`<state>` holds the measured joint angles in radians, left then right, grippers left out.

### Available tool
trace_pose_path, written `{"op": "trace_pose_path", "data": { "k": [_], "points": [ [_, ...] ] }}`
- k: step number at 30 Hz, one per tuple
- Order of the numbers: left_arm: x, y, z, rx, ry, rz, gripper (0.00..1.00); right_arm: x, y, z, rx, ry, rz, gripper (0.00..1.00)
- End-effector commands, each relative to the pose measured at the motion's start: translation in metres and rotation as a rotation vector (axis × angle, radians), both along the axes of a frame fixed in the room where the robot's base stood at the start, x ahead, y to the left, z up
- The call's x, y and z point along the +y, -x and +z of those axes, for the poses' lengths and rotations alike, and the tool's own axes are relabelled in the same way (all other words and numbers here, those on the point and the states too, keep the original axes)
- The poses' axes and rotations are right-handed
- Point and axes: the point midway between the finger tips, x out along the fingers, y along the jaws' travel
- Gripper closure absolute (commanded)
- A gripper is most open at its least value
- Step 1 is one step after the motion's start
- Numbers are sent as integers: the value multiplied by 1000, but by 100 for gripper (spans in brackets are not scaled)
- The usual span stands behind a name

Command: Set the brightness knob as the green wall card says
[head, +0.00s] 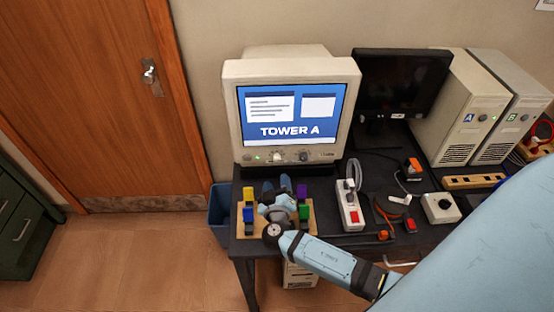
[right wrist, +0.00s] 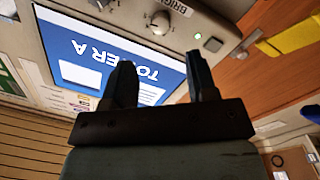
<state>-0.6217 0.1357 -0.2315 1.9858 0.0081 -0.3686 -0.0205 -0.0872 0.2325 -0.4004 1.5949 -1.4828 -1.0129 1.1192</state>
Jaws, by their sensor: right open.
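The brightness knob (head: 277,156) is a light round knob under the screen of the beige monitor (head: 232,110). In the right wrist view the knob (right wrist: 160,22) appears upside down, with a dark pointer line and a partly cropped "BRIGH" label beside it. Its exact setting is too small to read. My right gripper (head: 276,184) is open and empty, below and in front of the knob, apart from it. In the right wrist view, the open fingers (right wrist: 162,76) show against the screen. A green-edged card (right wrist: 8,82) is partly seen there, unreadable. My left gripper is out of view.
A wooden block rack (head: 240,232) lies under my gripper. A power strip (head: 348,208), a black monitor (head: 402,82) and two towers stand to the right.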

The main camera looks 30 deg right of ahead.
Motion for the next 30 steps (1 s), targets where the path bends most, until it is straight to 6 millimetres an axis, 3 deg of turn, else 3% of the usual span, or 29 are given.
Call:
{"op": "trace_pose_path", "data": {
  "k": [6, 12, 25, 30],
  "points": [
    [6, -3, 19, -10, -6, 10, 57, -28, -39, 4, 0, 2, -2, 47],
    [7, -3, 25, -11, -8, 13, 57, -43, -62, 2, 0, 1, -1, 47],
    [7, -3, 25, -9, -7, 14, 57, -49, -70, 0, -1, -1, 0, 47],
    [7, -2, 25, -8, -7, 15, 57, -49, -70, 0, 0, 0, 0, 84]
  ]
}}
